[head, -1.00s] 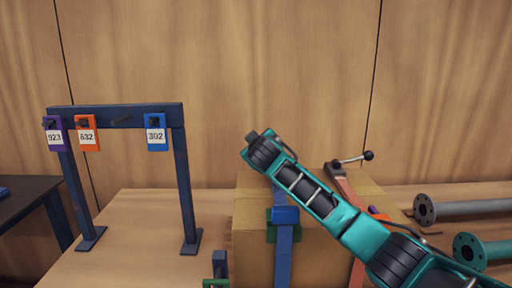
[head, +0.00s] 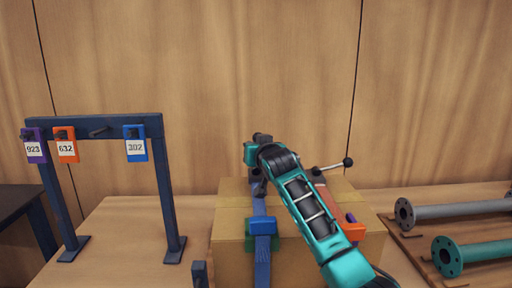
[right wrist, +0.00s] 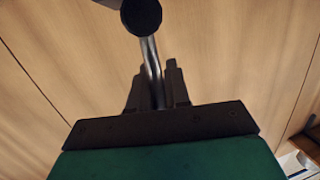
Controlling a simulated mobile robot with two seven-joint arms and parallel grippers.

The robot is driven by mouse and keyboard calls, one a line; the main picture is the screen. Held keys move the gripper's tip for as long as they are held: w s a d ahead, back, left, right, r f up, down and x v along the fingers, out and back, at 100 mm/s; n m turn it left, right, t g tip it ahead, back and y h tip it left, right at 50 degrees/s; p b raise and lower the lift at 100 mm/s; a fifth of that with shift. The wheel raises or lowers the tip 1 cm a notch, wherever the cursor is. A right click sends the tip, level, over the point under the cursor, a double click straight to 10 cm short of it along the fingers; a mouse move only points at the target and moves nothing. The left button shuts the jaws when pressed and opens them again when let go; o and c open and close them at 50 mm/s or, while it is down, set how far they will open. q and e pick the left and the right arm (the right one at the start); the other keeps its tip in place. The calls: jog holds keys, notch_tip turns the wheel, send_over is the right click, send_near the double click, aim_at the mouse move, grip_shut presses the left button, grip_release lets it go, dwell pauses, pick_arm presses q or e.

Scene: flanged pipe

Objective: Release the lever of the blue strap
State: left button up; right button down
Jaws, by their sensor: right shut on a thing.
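The blue strap (head: 263,265) runs down the front of a cardboard box (head: 233,258), through a green and blue buckle (head: 262,233). My right arm reaches over the box, with its gripper at the top of this strap. In the right wrist view my right gripper (right wrist: 155,78) is shut on a thin metal lever (right wrist: 149,48) with a round black knob (right wrist: 141,16). The knob stands out beyond the fingertips. In the head view my arm's wrist hides most of the fingers and lever.
A red strap with a black-knobbed lever (head: 334,165) and an orange buckle (head: 354,229) is right of my arm. Flanged pipes (head: 450,211) lie at the right. A dark frame (head: 165,190) with numbered tags (head: 136,145) stands at the left.

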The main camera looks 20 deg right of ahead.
pick_arm(q)
jog(key=shift+d, duration=0.15)
pick_arm(e)
jog(key=shift+f, duration=0.6)
jog(key=c, duration=1.2)
grip_release()
jog(key=shift+s+d+r, duration=0.1)
jog(key=shift+d+r, duration=0.05)
jog(key=shift+o, duration=0.2)
